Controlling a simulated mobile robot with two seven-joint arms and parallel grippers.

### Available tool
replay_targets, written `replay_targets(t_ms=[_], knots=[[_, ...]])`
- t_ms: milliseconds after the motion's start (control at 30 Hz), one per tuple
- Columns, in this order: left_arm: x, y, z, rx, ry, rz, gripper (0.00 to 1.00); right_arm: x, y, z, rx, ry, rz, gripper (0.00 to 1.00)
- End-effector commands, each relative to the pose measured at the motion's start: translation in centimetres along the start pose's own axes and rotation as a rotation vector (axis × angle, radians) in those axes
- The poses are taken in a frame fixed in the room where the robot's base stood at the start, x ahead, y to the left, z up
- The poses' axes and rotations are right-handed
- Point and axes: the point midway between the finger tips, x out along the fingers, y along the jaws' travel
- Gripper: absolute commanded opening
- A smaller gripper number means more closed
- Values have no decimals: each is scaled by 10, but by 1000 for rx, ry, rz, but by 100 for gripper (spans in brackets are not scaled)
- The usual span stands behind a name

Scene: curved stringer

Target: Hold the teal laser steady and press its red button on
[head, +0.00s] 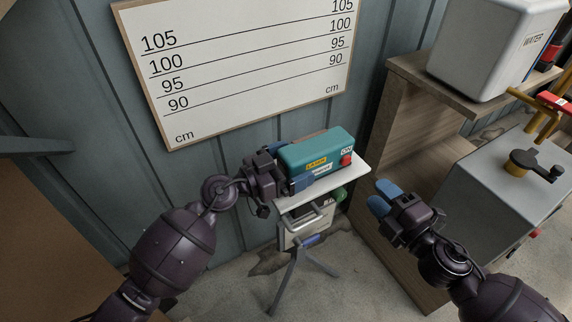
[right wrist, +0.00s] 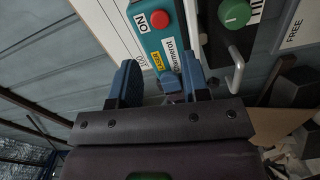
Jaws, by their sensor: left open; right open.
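The teal laser (head: 318,146) sits on a small white platform (head: 352,176) on a tripod. Its red button (head: 347,160) is on the right end, beside an ON label. My left gripper (head: 296,184) is open at the laser's front left side; whether it touches the case is unclear. My right gripper (head: 380,199) is open and empty, right of the platform and apart from the laser. In the right wrist view the laser (right wrist: 150,43) and red button (right wrist: 159,19) show beyond the open fingers of the right gripper (right wrist: 162,80).
A box with a green knob (right wrist: 235,13) and a handle hangs under the platform. A height board (head: 250,60) is on the wall behind. A wooden shelf (head: 402,120) with a water container (head: 490,45) and a grey box (head: 505,190) stand to the right.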

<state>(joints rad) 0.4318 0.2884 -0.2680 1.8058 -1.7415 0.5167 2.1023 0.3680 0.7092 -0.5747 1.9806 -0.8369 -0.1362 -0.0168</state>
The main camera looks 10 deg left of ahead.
Motion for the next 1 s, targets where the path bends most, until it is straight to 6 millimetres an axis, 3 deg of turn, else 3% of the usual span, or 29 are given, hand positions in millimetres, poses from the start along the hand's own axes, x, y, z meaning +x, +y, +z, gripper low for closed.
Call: replay_targets(t_ms=[167, 600, 900, 1000], knots=[[0, 0, 0, 0, 0, 0, 95, 0, 0, 0, 0, 0, 0, 43], [0, 0, 0, 0, 1, 0, 27, 0, 0, 0, 0, 0, 0, 43], [0, 0, 0, 0, 1, 0, 27, 0, 0, 0, 0, 0, 0, 0], [0, 0, 0, 0, 1, 0, 27, 0, 0, 0, 0, 0, 0, 0]])
